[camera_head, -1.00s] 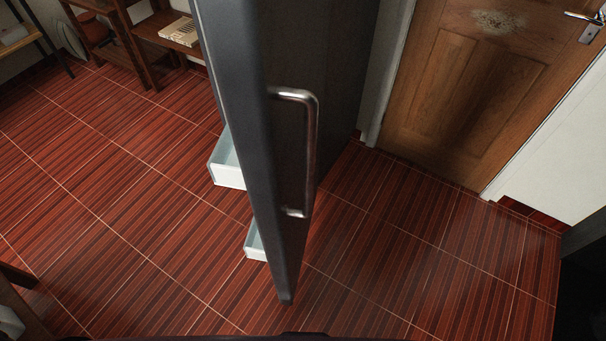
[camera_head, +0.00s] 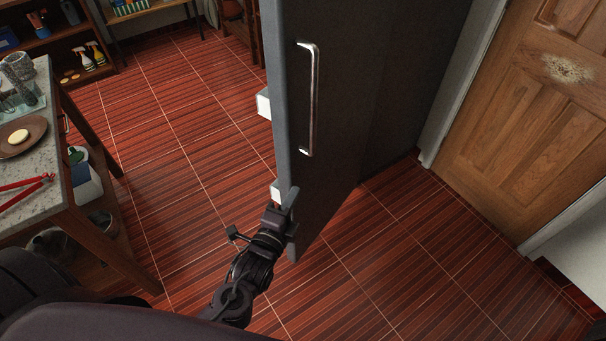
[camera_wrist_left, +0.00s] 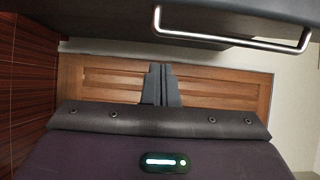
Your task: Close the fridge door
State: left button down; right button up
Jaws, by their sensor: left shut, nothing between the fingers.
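The fridge door (camera_head: 335,130) stands open in the head view, its dark grey outer face turned to the right. A metal bar handle (camera_head: 313,100) runs down its face, and it also shows at the top of the left wrist view (camera_wrist_left: 235,41). Pale shelf bins (camera_head: 264,104) stick out on the door's left, inner side. My left gripper (camera_head: 289,198) is at the lower part of the door's near edge, below the handle. In the left wrist view its fingers (camera_wrist_left: 160,84) are together and empty. Whether it touches the door I cannot tell. My right gripper is not in view.
A stone counter (camera_head: 52,200) with a plate (camera_head: 22,137) and red-handled tool (camera_head: 25,185) stands at the left. A wooden room door (camera_head: 530,120) is at the right. The red tiled floor (camera_head: 190,180) is clear on both sides of the fridge door.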

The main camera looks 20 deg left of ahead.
aim_at(294, 157)
pick_arm(q)
jog(key=w, duration=0.3)
jog(key=w+p, duration=0.1)
jog(key=w, duration=0.2)
jog(key=w+r, duration=0.1)
jog(key=w, duration=0.2)
jog(key=shift+w+d+p, duration=0.2)
jog(key=shift+w+p, duration=0.15)
jog(key=shift+w, duration=0.05)
jog(key=a, duration=0.1)
jog(key=w+a+p, duration=0.1)
jog(key=a, duration=0.1)
jog(key=shift+w+a+f, duration=0.1)
jog(key=shift+w+a, duration=0.2)
jog(key=shift+a, duration=0.1)
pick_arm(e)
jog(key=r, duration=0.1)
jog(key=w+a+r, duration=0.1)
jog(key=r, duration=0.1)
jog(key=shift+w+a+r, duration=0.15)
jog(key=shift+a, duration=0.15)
